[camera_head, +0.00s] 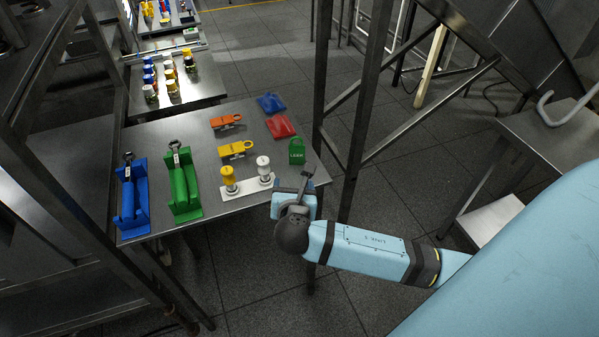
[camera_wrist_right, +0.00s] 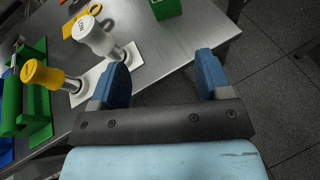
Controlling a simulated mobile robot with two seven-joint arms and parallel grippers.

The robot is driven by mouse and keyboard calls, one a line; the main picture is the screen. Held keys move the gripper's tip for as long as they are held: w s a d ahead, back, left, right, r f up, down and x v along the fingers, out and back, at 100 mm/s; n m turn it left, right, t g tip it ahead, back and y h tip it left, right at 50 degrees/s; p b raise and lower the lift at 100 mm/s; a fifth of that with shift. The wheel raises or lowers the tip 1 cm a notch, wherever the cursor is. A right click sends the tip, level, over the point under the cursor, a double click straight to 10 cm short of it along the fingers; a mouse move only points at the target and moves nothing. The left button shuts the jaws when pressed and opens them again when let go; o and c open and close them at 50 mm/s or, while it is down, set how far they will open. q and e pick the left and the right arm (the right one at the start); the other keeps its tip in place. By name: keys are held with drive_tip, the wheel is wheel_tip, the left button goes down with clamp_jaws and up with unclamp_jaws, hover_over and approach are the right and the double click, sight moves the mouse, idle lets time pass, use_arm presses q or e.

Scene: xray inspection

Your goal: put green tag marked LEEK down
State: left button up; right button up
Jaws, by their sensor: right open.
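The green tag marked LEEK (camera_head: 297,151) is at the right edge of the metal table (camera_head: 213,134). It looks upright, and nothing holds it. Part of a green block, apparently the same tag, shows at the top of the right wrist view (camera_wrist_right: 166,8). My right gripper (camera_head: 306,181) is open, just in front of the tag and apart from it. In the wrist view its two blue fingers (camera_wrist_right: 163,72) have only table edge and floor between them. My left gripper is not in view.
A white plate (camera_head: 247,189) with a yellow-topped and a white-topped stamp stands left of my right gripper. Green (camera_head: 183,186) and blue (camera_head: 132,196) holders are further left. Orange (camera_head: 226,121) and yellow (camera_head: 236,149) tags, and red (camera_head: 281,126) and blue (camera_head: 271,103) pads, lie behind. A metal frame post (camera_head: 364,110) rises at the right.

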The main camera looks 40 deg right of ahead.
drive_tip(key=s+a+f+m+y, duration=0.4)
drive_tip(key=s+f+m, duration=0.3)
drive_tip(key=m, duration=0.5)
drive_tip(key=s+a+f+m+g+y, duration=0.1)
drive_tip(key=s+a+f+m+y, duration=0.3)
drive_tip(key=s+f+m+y, duration=0.3)
drive_tip(key=s+m, duration=0.3)
drive_tip(key=m, duration=0.2)
drive_tip(key=shift+a+f+m, duration=0.4)
wheel_tip(320, 180, up, 7)
drive_tip(key=p, duration=0.7)
drive_tip(key=shift+d, duration=0.2)
